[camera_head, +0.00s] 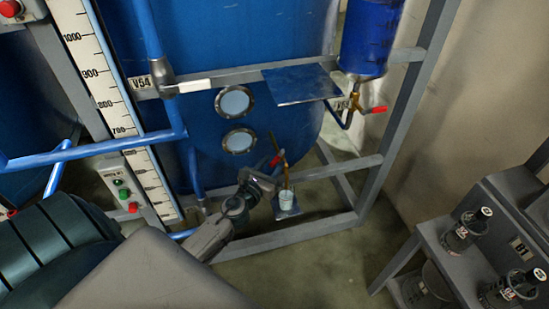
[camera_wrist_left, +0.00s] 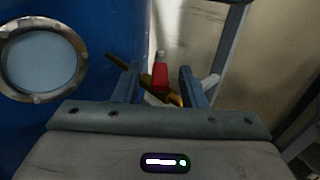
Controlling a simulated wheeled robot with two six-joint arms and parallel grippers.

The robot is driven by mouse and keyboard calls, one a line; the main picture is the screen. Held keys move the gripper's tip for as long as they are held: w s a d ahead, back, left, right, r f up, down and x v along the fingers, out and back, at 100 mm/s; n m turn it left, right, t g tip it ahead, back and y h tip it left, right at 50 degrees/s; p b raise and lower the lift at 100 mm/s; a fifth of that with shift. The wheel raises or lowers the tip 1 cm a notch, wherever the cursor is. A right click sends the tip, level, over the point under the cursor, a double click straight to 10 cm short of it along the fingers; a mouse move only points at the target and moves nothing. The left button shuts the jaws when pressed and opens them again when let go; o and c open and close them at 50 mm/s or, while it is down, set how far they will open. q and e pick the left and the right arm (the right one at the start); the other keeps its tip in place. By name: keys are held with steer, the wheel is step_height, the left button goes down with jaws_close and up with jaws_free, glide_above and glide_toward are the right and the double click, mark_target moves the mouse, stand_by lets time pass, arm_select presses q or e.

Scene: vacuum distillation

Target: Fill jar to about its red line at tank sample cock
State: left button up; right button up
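The jar (camera_head: 286,199) is small and pale and stands on a small blue shelf (camera_head: 288,212) low at the front of the blue tank (camera_head: 225,60). Its red line and fill level are too small to make out. The brass sample cock (camera_head: 286,177) is right above it, with a red handle (camera_head: 277,160). My left gripper (camera_head: 268,178) is beside the cock, just left of it. In the left wrist view the fingers (camera_wrist_left: 160,88) are apart, with the red handle (camera_wrist_left: 160,76) beyond and between them; contact cannot be told. The jar is not visible there. My right gripper is out of view.
A second red-handled valve (camera_head: 376,110) hangs under a blue vessel (camera_head: 370,40) at upper right. A blue plate (camera_head: 300,84) juts out above. Grey frame bars (camera_head: 285,234) surround the tank. A grey rack (camera_head: 440,250) with black-topped items stands at right.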

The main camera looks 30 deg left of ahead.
arm_select(q)
steer(key=shift+w, duration=0.95)
jaws_close()
